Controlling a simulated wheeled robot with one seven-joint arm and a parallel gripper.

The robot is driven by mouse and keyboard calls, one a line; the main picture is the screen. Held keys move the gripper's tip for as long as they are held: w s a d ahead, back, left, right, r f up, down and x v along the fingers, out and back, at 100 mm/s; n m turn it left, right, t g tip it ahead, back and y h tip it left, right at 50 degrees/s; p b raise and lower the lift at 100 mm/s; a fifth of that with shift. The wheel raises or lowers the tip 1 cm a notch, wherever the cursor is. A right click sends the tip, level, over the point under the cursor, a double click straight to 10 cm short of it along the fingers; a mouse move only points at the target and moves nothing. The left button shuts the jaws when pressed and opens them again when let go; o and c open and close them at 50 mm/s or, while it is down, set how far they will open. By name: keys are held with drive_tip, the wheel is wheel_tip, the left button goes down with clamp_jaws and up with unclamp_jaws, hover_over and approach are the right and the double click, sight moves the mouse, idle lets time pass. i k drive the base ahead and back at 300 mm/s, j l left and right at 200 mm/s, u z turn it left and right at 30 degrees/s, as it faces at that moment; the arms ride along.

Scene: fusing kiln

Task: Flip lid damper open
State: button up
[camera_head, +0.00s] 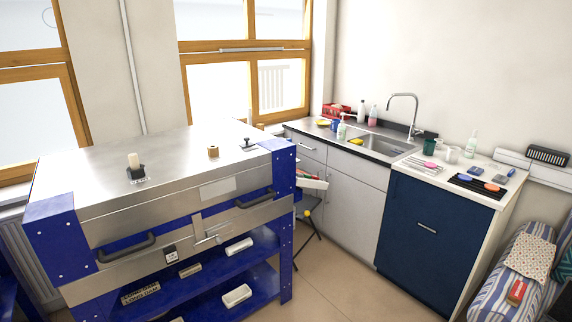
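The kiln (180,185) is a blue and steel box with a flat, closed steel lid (120,178). Near the lid's back right corner sits a small metal plate with a dark knob (248,144), which may be the lid damper; it is too small to tell whether it is open or shut. A pale cylinder on a dark base (135,167) stands at the lid's left, and a small brown cylinder (213,152) stands nearer the plate. My gripper is not in view.
Two black handles (126,248) and a latch (208,235) are on the kiln's front. Blue shelves with pale blocks (237,295) are below. A sink counter (350,140) and navy cabinet (430,225) stand right. A striped seat (530,270) is far right.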

sight(247, 144)
drive_tip(key=i+l+u, duration=0.2)
drive_tip(key=i+l, duration=0.35)
drive_tip(key=i+l+u, duration=0.1)
drive_tip(key=i+l, duration=0.15)
drive_tip(key=i, duration=0.4)
drive_tip(key=i+l+u, duration=0.15)
drive_tip(key=i+l, duration=0.15)
drive_tip(key=i, duration=0.35)
drive_tip(key=i+l+u, duration=0.1)
drive_tip(key=i+l, duration=0.3)
drive_tip(key=i, duration=0.2)
drive_tip(key=i+l+u, duration=0.15)
drive_tip(key=i+l, duration=0.25)
drive_tip(key=i, duration=0.2)
drive_tip(key=u, duration=1.3)
